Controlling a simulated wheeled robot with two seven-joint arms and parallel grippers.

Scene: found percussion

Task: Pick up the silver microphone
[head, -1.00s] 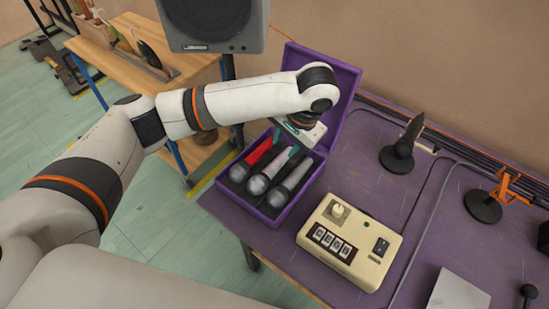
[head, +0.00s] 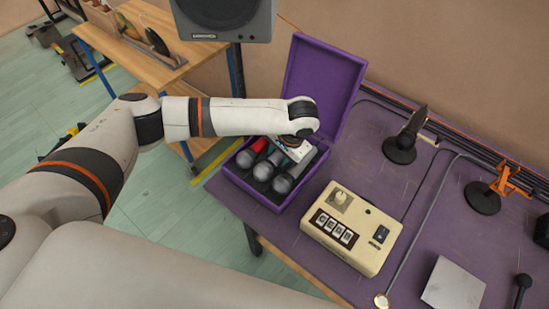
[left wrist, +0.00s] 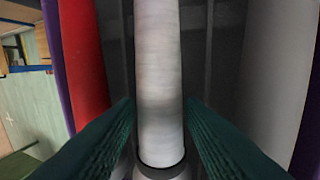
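The silver microphone (head: 263,171) is the middle one of three lying side by side in an open purple case (head: 325,80). Its pale brushed handle (left wrist: 159,60) runs up the middle of the left wrist view, with a dark ring near the bottom. My left gripper (head: 283,150) is down over the case. In the left wrist view its two green fingers (left wrist: 160,108) stand one on each side of the handle, very close to it. They look open around it; whether they touch it is unclear. My right gripper is not in view.
A red microphone (head: 245,158) lies left of the silver one, and a grey microphone (head: 284,184) lies right. A cream control box (head: 350,228) stands right of the case on the purple table (head: 415,210). The raised lid stands behind my gripper.

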